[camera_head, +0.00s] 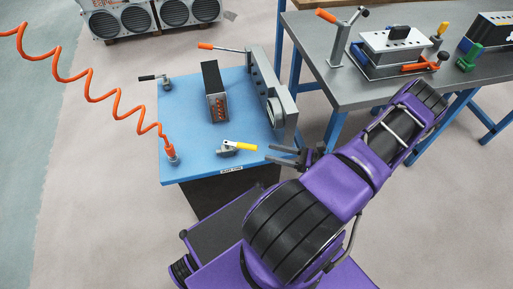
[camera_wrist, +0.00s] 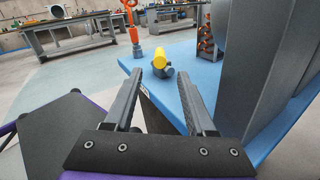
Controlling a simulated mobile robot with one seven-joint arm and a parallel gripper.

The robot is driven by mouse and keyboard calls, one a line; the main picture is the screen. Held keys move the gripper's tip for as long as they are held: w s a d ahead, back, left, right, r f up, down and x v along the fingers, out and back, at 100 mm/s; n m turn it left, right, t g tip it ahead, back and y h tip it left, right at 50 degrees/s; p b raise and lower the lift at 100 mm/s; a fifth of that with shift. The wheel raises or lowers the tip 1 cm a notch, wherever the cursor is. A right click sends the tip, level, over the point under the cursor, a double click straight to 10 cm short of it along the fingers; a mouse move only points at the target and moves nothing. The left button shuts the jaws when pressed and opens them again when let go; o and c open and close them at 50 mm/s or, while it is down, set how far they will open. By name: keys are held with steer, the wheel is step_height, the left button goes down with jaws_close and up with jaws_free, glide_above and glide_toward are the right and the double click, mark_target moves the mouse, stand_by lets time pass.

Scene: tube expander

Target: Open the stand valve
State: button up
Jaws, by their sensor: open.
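The stand valve (camera_head: 238,147) sits near the front edge of the blue-topped stand (camera_head: 198,130). It has a metal body and a yellow lever, which lies roughly flat and points right, towards my gripper, in the head view. In the wrist view the yellow lever end (camera_wrist: 161,60) shows nearly end-on, just beyond and between my fingertips. My gripper (camera_head: 270,154) is open and empty beside the stand's front right edge, a little right of the lever's end. In the wrist view both fingers of my gripper (camera_wrist: 160,75) point at the lever, with nothing between them.
An orange coiled hose (camera_head: 88,85) joins the stand's front left corner. A dark finned block (camera_head: 214,92) and a tall grey plate fixture (camera_head: 272,95) stand behind the valve; the fixture looms close at right in the wrist view. A grey workbench (camera_head: 350,90) stands at the back right.

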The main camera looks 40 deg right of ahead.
steer(key=v, duration=0.6)
steer(key=shift+s, duration=0.15)
